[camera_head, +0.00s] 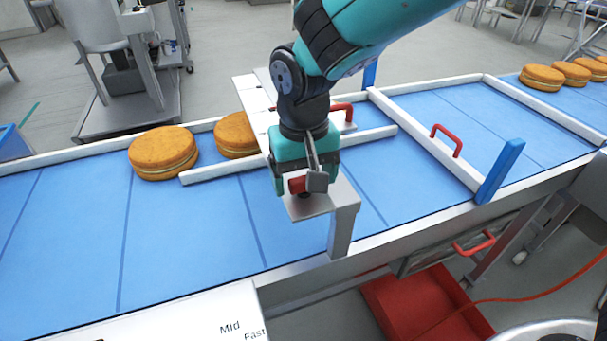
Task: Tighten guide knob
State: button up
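The guide knob (297,185) is a small red piece above a grey metal bracket (322,207) at the near side of the blue conveyor. My gripper (305,182) points down right over the bracket, with its teal fingers on either side of the knob. A grey block in front hides part of the knob. I cannot tell whether the fingers touch it. A white guide rail (215,172) runs along the belt behind my gripper, partly hidden by it.
Filled rounds (163,153) sit on the belt at the left, one (236,135) beside the rail. More rounds (541,77) are at the far right. A white gate bar (425,145) with a red handle crosses the belt. A red bin (420,305) stands below.

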aim_at(304, 178)
notch_tip(304, 178, up, 17)
jog(key=b, duration=0.2)
jog(key=shift+r, duration=0.2)
jog(key=shift+d, duration=0.1)
dwell(0.4)
jog(key=s+d+f+n+y, duration=0.2)
jog(key=s+d+f, duration=0.2)
jog(key=s, duration=0.4)
jog(key=s+d+f+n+y, duration=0.2)
jog(key=s+d+f, duration=0.3)
jog(key=s+d, duration=0.2)
jog(key=shift+s+d+f, duration=0.2)
jog(key=shift+s+f, duration=0.1)
jog(key=shift+s, duration=0.4)
